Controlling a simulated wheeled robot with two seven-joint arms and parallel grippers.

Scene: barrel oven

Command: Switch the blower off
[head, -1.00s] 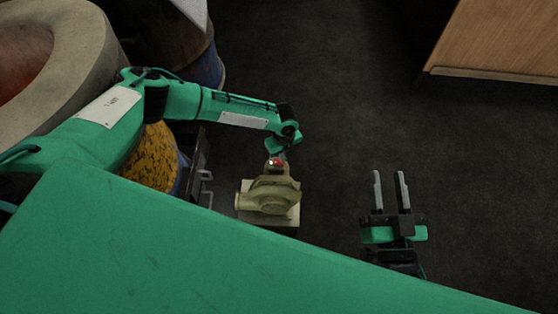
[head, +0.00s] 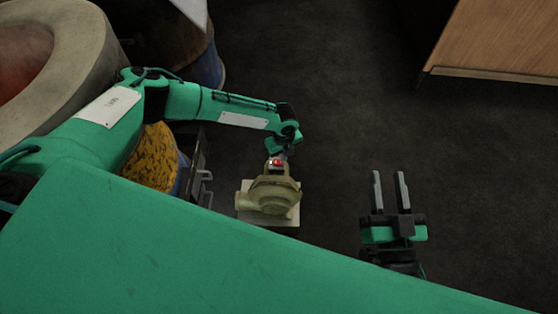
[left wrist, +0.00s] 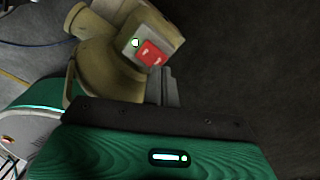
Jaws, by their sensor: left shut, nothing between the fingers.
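The blower (head: 270,196) is a dull olive-yellow snail-shaped casing on a pale square base on the floor. It also shows in the left wrist view (left wrist: 106,62). Its switch box carries a red rocker switch (left wrist: 151,54) and a small pale round lamp (left wrist: 135,43) beside it. The red switch also shows in the head view (head: 277,162). My left gripper (head: 279,155) is shut and empty, right at the switch box; whether it touches the switch I cannot tell. My right gripper (head: 389,174) is open and empty, to the right of the blower.
A pale round oven mouth (head: 75,70) and a yellow-and-blue barrel (head: 153,160) stand at the left, with a dark metal frame (head: 198,165) beside the blower. A wooden cabinet (head: 500,40) is at the upper right. The dark floor between is clear.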

